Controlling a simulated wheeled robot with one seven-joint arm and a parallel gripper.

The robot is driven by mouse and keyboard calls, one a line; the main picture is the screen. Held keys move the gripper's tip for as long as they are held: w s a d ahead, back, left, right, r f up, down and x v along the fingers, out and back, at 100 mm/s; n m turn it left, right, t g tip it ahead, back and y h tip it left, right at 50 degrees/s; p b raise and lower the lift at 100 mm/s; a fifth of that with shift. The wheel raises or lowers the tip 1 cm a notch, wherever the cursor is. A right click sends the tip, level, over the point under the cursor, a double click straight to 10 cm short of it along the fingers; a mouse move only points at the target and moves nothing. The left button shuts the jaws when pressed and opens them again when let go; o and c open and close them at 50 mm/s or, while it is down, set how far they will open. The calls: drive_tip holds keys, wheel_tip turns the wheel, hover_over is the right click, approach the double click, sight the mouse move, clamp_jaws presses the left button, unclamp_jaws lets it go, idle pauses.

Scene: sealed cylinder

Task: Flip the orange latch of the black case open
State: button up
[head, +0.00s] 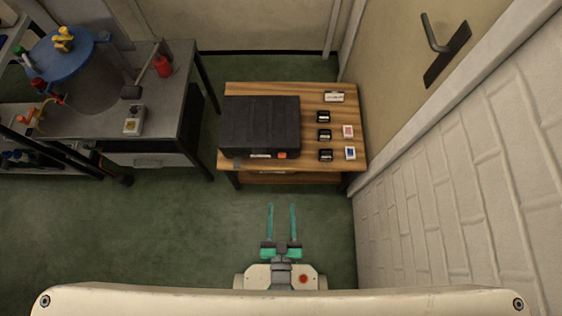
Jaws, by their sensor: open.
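The black case (260,122) lies closed on a small wooden table (228,88). Its orange latch (282,155) shows as a small patch on the front edge, right of the middle, beside a pale label. The latch is too small to make out its exact position. My gripper (282,206) is in front of the table, below the latch in the picture. Its two teal fingers point toward the table and stand apart, with nothing between them. A gap of green floor shows between the fingertips and the table.
Several small black and white items (324,134) sit on the table right of the case. A brick wall (430,210) and a door with a handle (440,45) stand at right. A grey workbench (165,110) with a blue-topped drum (62,55) is at left. Green floor between is clear.

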drive_tip(key=w+f+t, duration=0.1)
drive_tip(key=w+f, duration=1)
drive_tip(key=f, duration=0.2)
drive_tip(key=w, duration=1.1)
drive_tip(key=shift+w, duration=0.2)
drive_tip(key=shift+t, duration=0.3)
drive_tip(key=c, duration=1.1)
